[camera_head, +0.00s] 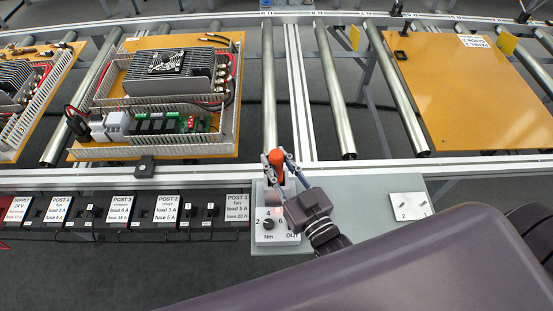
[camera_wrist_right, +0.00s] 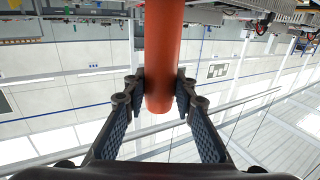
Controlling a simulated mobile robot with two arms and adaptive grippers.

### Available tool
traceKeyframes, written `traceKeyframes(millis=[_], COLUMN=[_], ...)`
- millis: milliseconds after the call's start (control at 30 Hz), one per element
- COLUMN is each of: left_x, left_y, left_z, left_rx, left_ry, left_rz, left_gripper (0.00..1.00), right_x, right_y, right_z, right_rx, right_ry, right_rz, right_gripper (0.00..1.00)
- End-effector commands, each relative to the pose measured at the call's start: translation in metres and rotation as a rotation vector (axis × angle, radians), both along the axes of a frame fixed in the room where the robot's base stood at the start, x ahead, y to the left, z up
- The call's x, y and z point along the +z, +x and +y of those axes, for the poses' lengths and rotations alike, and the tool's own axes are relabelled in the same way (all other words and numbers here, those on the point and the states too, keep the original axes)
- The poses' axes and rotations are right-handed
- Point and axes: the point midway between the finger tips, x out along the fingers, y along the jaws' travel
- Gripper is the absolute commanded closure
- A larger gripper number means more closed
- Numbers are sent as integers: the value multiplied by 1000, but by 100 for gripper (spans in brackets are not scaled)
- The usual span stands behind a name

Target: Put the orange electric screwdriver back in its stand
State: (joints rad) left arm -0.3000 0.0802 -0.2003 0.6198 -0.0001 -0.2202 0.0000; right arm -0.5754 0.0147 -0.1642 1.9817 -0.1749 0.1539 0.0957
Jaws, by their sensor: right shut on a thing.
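The orange electric screwdriver (camera_head: 276,158) is upright in the head view, just behind the white torque dial box (camera_head: 268,238) marked in Nm. My right gripper (camera_head: 277,165) is shut on it, one finger on each side. In the right wrist view the orange cylinder (camera_wrist_right: 163,50) comes down from the top edge, its rounded end between the finger pads of my right gripper (camera_wrist_right: 158,92). The screwdriver's lower part and the stand's opening are hidden behind the dial box and gripper, so I cannot tell whether it is seated. My left gripper is not in view.
A roller conveyor runs behind, with a wired panel (camera_head: 90,152) at left and a bare orange panel (camera_head: 470,95) at right. Labelled post boxes (camera_head: 120,208) line the front left. A small white plate (camera_head: 408,206) lies right of the gripper on the grey shelf (camera_head: 375,190).

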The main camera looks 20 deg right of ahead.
Motion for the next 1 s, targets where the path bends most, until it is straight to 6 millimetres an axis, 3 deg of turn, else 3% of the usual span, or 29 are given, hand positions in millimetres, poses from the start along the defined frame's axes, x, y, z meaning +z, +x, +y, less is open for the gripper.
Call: traceKeyframes(millis=[100,133,300,667,867,1000], left_x=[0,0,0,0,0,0], left_y=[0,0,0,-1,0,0], left_z=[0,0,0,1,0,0], left_rx=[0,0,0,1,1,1], left_ry=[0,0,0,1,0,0], left_rz=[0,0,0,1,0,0], left_gripper=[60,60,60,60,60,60], right_x=[2,2,1,-1,-1,-1], right_y=[0,0,0,-4,-31,-59], right_z=[0,0,0,-1,-5,-10], right_rx=[0,0,0,0,1,1], right_ry=[1,1,1,-1,-1,-1], right_rz=[-4,-4,-3,3,4,5], right_gripper=[100,73,55,55,55,55])
